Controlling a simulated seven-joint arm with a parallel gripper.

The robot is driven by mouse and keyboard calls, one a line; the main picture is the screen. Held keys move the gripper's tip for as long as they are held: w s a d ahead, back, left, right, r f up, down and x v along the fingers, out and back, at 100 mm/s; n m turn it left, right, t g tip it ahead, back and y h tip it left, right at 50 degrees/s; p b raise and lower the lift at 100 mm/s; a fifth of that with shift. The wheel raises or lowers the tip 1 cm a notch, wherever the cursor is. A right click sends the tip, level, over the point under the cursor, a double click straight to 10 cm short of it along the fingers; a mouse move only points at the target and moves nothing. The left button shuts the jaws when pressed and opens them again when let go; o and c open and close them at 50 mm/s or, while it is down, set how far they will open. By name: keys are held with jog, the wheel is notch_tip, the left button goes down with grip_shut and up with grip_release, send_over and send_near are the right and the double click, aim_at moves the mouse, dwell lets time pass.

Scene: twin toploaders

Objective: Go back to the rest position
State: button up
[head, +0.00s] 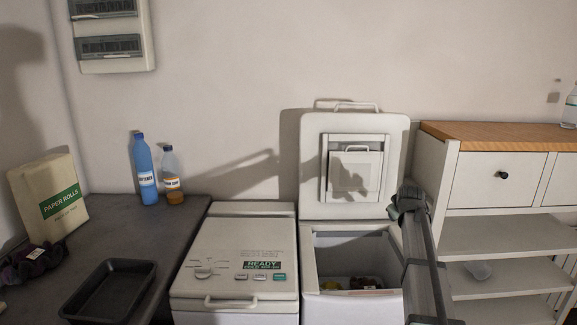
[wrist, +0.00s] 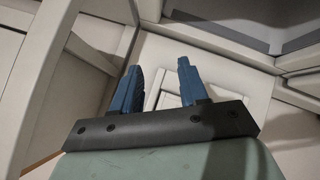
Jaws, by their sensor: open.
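My gripper shows in the wrist view (wrist: 159,75) with two blue fingers apart and nothing between them. Pale panels and a framed opening lie beyond the fingertips. In the head view my arm rises from the bottom right, and its dark end is in front of the right edge of the open lid (head: 313,170); the fingers cannot be made out there. The right toploader (head: 309,262) has its lid standing up, with several small coloured items (head: 365,284) down inside. The left toploader (head: 225,245) has its lid shut and a green "READY" label.
A white shelf unit (head: 495,228) with a wooden top stands close to my arm at right.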

jog(key=s+d+f+m+h, duration=0.25)
jog(key=s+d, duration=0.25)
jog(key=d, duration=0.6)
jog(key=s+d+f+m+h, duration=0.25)
jog(key=s+d, duration=0.25)
jog(key=d, duration=0.6)
jog(key=s+a+f+n+g, duration=0.15)
jog(key=s+f, duration=0.35)
jog(key=f, duration=1)
jog(key=s+a+f+n+g, duration=0.15)
jog(key=s+f, duration=0.35)
jog(key=f, duration=1)
jog(key=s+f+n+g, duration=0.15)
jog(key=s+f, duration=0.35)
jog(key=f, duration=1)
jog(key=s+a+f+g+y, duration=0.1)
jog(key=s+a+f+g, duration=0.1)
jog(key=s+a+f, duration=0.6)
jog(key=s+a+f+g+y, duration=0.2)
jog(key=s+a+f, duration=0.1)
jog(key=s+a, duration=0.75)
jog(key=s+a+r+m+g+y, duration=0.2)
jog(key=s+a+g, duration=0.5)
jog(key=s+a, duration=1.5)
jog(key=shift+m+y, duration=0.85)
jog(key=shift+y, duration=0.35)
